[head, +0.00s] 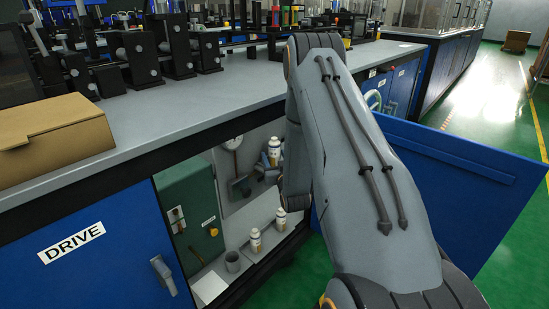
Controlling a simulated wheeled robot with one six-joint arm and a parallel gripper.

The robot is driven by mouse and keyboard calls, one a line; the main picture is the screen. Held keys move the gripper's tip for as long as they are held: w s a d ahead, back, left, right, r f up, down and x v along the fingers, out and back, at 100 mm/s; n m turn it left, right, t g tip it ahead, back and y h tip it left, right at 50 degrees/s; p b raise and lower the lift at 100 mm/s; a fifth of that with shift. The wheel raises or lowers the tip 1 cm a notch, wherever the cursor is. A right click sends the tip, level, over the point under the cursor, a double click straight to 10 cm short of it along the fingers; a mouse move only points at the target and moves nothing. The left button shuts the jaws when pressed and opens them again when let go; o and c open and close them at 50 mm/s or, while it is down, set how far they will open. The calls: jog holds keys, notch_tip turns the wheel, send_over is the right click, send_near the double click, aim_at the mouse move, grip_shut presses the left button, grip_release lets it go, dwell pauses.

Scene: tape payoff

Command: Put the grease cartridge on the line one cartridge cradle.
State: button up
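Inside the open cabinet under the bench are white cartridge-like bottles with tan bands. One white bottle (255,241) stands upright on the cabinet floor. Another white bottle (280,220) stands behind it to the right, close to my arm. A third white bottle (274,149) is higher up at the back wall, beside grey-blue holder-like parts (264,168). I cannot tell which bottle is the grease cartridge or which part is the line one cradle; no label is readable. My arm reaches down into the opening, and my gripper is hidden behind it.
A green box (187,215), a grey cup (232,261) and a white sheet (209,287) are in the cabinet. A blue door (455,185) stands open at right. The DRIVE door (90,262) is at left. A cardboard box (50,137) sits on the bench (190,112).

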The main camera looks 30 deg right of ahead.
jog(key=shift+r, duration=0.25)
jog(key=p+v, duration=0.2)
jog(key=v, duration=1)
jog(key=shift+f, duration=0.15)
